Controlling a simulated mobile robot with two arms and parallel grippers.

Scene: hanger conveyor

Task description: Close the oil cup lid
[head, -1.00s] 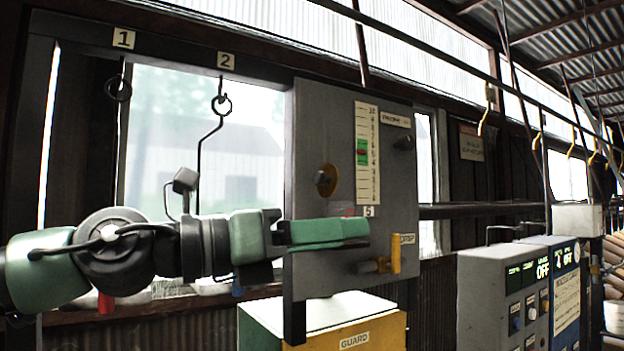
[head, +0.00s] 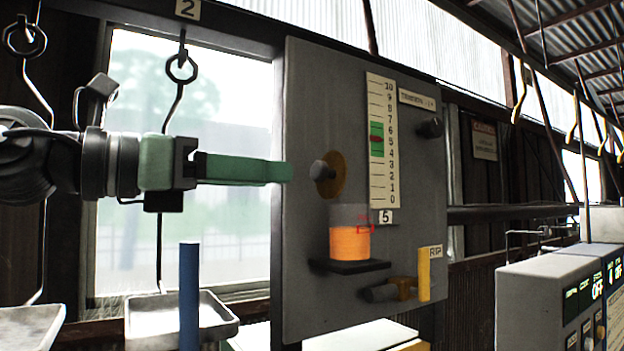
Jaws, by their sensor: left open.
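The oil cup (head: 350,242) is a clear cup of orange oil on a small black shelf on the grey panel. My right gripper is not in view.
The panel (head: 300,110) carries a level scale (head: 382,140), a dark knob (head: 430,128) and a yellow drip handle (head: 423,275) below right of the cup. A blue post (head: 189,295) and a hanging tray (head: 216,314) are at lower left. A control box (head: 530,300) stands at right.

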